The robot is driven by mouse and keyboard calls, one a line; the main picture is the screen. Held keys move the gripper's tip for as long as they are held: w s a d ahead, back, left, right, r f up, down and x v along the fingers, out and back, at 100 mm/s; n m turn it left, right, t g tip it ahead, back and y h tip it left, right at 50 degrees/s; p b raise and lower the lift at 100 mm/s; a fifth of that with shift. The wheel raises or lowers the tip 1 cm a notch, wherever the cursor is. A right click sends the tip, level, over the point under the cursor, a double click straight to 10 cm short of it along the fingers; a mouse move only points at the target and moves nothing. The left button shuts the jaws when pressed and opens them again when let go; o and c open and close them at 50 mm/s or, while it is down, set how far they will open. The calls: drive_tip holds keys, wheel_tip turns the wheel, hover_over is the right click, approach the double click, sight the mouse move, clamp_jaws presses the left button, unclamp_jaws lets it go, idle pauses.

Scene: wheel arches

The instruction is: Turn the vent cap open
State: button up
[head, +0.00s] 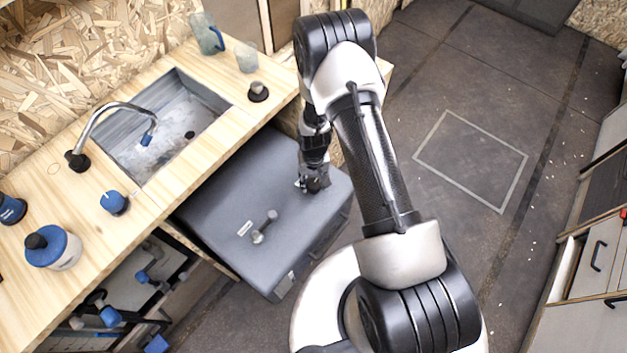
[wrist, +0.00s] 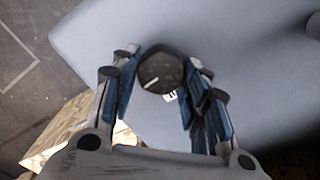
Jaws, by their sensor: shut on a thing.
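The vent cap (wrist: 160,72) is a dark round knob with a short white line on its top. It stands on the flat top of a grey tank-like box (head: 225,190), which also fills much of the wrist view (wrist: 240,40). My gripper (head: 315,183) reaches down at the box's far right corner. In the wrist view its blue-padded fingers (wrist: 160,62) are on either side of the cap and shut on it. The white line slants toward the lower left. A small white label, partly hidden by a finger, lies beside the cap. In the head view my gripper hides the cap.
A grey handle-like fitting (head: 264,228) sticks up from the box top. A wooden counter (head: 175,190) with a sink (head: 165,125) and faucet (head: 110,108) runs along the left. Mugs and jars stand on it. Open floor (head: 465,110) lies to the right, with drawers at the right edge.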

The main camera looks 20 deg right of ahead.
sight(314, 182)
drive_tip(key=shift+m, duration=0.8)
drive_tip(key=o, duration=1)
drive_tip(key=shift+o, duration=0.2)
wheel_tip(314, 182, up, 12)
idle(0.4)
